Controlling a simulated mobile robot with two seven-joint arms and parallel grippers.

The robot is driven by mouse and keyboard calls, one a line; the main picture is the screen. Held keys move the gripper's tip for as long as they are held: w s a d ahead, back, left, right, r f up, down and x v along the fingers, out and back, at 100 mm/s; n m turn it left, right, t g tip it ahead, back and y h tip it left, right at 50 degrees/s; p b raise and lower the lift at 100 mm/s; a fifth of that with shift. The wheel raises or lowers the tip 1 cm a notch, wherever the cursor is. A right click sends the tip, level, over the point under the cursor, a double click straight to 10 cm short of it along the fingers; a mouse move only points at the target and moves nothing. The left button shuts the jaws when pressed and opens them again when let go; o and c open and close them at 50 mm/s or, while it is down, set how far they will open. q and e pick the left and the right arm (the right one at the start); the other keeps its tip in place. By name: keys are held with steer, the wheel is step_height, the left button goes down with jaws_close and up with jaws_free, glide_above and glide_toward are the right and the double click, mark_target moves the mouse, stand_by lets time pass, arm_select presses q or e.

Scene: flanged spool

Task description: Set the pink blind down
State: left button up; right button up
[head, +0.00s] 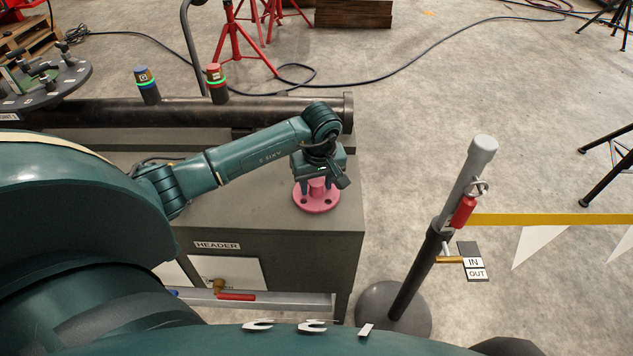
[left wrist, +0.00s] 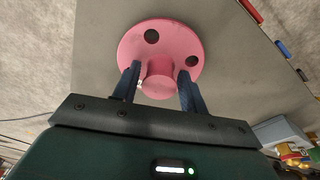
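The pink blind (head: 316,200) is a round flange with bolt holes and a short central stub. It lies flat on the grey top of the header bench, near its right edge. My left gripper (head: 317,184) is right above it, pointing down. In the left wrist view, the blind (left wrist: 190,42) shows its stub between the two blue fingers (left wrist: 160,82) of my left gripper. Narrow gaps appear between the fingers and the stub, so the gripper looks slightly open around it. My right gripper is not in view.
The header bench (head: 280,240) carries a long dark pipe (head: 280,110) along its back, with two banded cylinders (head: 216,85) beside it. A post (head: 425,250) with a red padlock (head: 463,212) and yellow barrier tape stands right of the bench. Bare bench top lies left of the blind.

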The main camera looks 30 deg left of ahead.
arm_select(q)
steer(key=shift+o, duration=0.6)
